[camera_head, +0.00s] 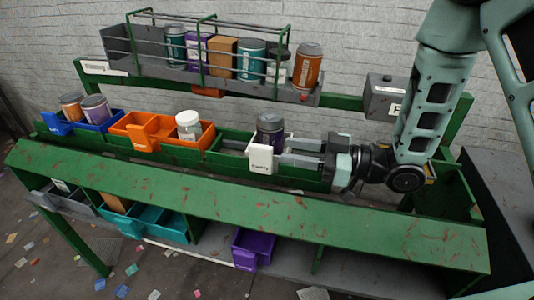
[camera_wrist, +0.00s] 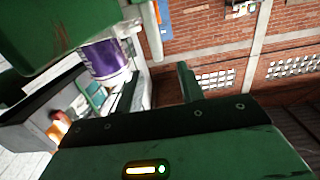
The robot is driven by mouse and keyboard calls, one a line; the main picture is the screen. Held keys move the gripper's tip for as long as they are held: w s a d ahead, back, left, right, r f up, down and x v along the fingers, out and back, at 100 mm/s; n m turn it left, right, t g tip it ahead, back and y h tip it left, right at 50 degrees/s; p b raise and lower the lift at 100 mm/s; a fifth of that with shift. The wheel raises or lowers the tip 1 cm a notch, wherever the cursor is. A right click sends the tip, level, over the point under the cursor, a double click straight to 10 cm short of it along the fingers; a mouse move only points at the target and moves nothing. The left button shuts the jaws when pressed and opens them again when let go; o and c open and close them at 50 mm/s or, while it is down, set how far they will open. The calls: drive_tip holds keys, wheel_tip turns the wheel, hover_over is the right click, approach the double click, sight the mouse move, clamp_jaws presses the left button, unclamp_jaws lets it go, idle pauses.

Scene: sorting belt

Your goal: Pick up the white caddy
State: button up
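The white caddy (camera_head: 262,158) sits in the green trough along the bench, with its lettered front plate facing the camera. A purple can (camera_head: 270,130) stands in or just behind it; the rest of the caddy is hidden. My gripper (camera_head: 287,151) reaches in from the right, with two grey fingers spread apart and pointing left at the caddy. The fingertips are close to its right side; contact cannot be told. In the wrist view the purple can (camera_wrist: 106,60) and a white part of the caddy (camera_wrist: 142,88) show past the fingers, which look apart.
Left of the caddy in the trough are an orange bin (camera_head: 135,127) with a white jar (camera_head: 188,124) and a blue bin (camera_head: 98,120) with cans. A wire-railed rack (camera_head: 140,48) stands above. Teal bins (camera_head: 170,226) and a purple bin (camera_head: 252,247) are below.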

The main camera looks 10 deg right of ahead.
sight(252, 144)
drive_tip(key=p+x, duration=0.1)
drive_tip(key=x, duration=0.8)
drive_tip(key=shift+w+a+f, duration=0.15)
drive_tip(key=shift+a+f, duration=0.05)
drive_tip(key=shift+a, duration=0.05)
clamp_jaws()
